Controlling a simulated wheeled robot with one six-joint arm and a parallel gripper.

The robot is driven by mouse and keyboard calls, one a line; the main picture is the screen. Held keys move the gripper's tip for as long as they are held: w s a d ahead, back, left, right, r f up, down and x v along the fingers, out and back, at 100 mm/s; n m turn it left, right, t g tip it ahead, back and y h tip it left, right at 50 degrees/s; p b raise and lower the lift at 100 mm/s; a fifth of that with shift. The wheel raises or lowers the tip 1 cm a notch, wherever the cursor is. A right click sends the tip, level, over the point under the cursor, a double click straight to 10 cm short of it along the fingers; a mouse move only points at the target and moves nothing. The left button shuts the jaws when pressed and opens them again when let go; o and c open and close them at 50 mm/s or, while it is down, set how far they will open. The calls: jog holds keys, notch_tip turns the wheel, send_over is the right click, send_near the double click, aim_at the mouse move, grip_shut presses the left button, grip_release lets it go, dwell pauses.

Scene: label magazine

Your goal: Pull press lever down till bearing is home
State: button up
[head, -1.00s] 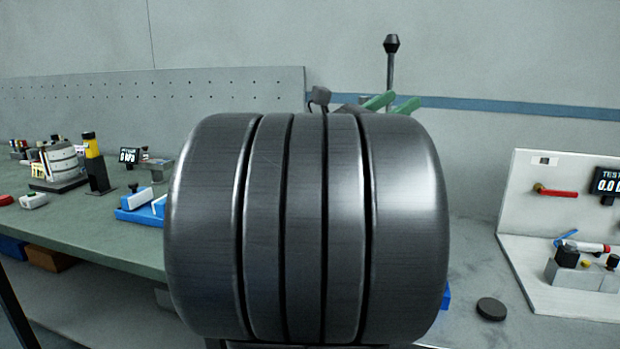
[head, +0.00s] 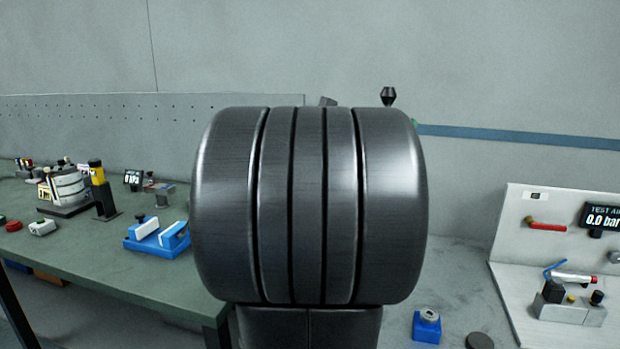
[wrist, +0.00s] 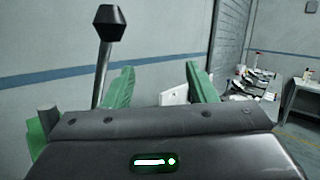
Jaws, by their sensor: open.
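The press lever shows in the wrist view as a grey rod with a black faceted knob (wrist: 110,22). It stands close to upright, leaning slightly. My gripper (wrist: 159,72) has two green fingers, spread apart with nothing between them. The rod is to the left of the left finger, outside the jaws; whether they touch I cannot tell. In the head view only the lever's black knob (head: 388,96) shows above my large dark arm link. The rod, nearly all of my gripper and the press body are hidden there. I cannot see the bearing.
A green bench (head: 110,262) on the left carries a blue vise-like fixture (head: 150,243) and several small devices. On the right stand a white test panel (head: 520,225), a small blue block (head: 427,327) and a dark disc (head: 480,341). A wall is behind.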

jog(key=shift+w+d+r+n+y+p, duration=0.25)
jog(key=shift+w+r+n+y+p, duration=0.5)
jog(key=shift+p, duration=1)
jog(key=shift+w+r+h, duration=0.2)
jog(key=shift+h, duration=0.05)
